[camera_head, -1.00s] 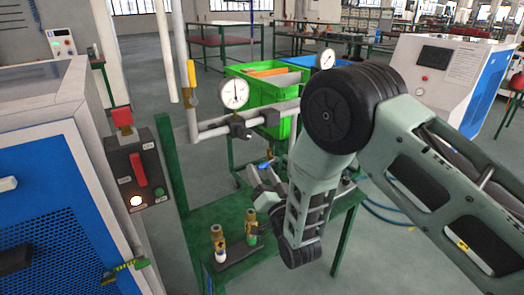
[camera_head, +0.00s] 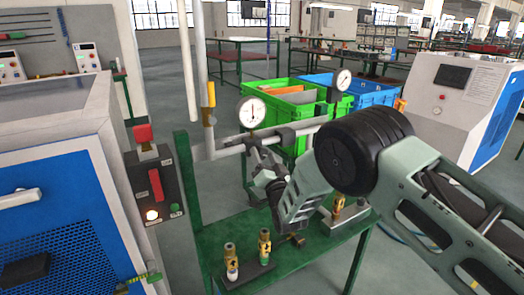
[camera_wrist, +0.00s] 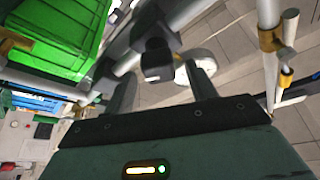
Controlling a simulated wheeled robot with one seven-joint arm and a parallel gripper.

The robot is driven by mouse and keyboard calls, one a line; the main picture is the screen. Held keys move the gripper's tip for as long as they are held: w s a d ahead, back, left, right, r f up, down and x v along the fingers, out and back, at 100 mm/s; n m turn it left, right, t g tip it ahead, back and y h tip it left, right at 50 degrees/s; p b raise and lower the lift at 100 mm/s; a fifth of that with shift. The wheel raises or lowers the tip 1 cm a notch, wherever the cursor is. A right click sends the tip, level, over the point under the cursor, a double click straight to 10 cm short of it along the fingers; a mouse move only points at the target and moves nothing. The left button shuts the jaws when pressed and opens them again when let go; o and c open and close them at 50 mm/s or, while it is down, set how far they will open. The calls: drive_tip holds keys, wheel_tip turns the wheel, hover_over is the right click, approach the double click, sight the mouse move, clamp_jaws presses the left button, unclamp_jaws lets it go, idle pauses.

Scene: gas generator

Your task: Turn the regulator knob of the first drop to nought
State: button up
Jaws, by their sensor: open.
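The first drop's round white gauge (camera_head: 251,113) stands on a grey horizontal pipe in the head view. The black regulator (camera_head: 253,138) below it is partly hidden by my gripper (camera_head: 262,155). My gripper is open and reaches up toward it from below. In the wrist view, a black regulator knob (camera_wrist: 157,73) lies ahead, between the directions of the two fingers and apart from both. The gauge (camera_wrist: 201,66) shows side-on behind the right finger. The knob's setting and the gauge reading are too small to tell.
A yellow-handled valve (camera_head: 210,97) is on the upright pipe to the left. A second gauge (camera_head: 343,79) is farther right. The green table (camera_head: 300,258) below holds brass fittings (camera_head: 264,246). A switch box (camera_head: 155,187) and green bin (camera_head: 290,105) stand nearby.

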drive_tip(key=shift+x, duration=1.2)
drive_tip(key=c, duration=1)
drive_tip(key=shift+f+n+b, duration=0.15)
drive_tip(key=shift+n+b, duration=0.15)
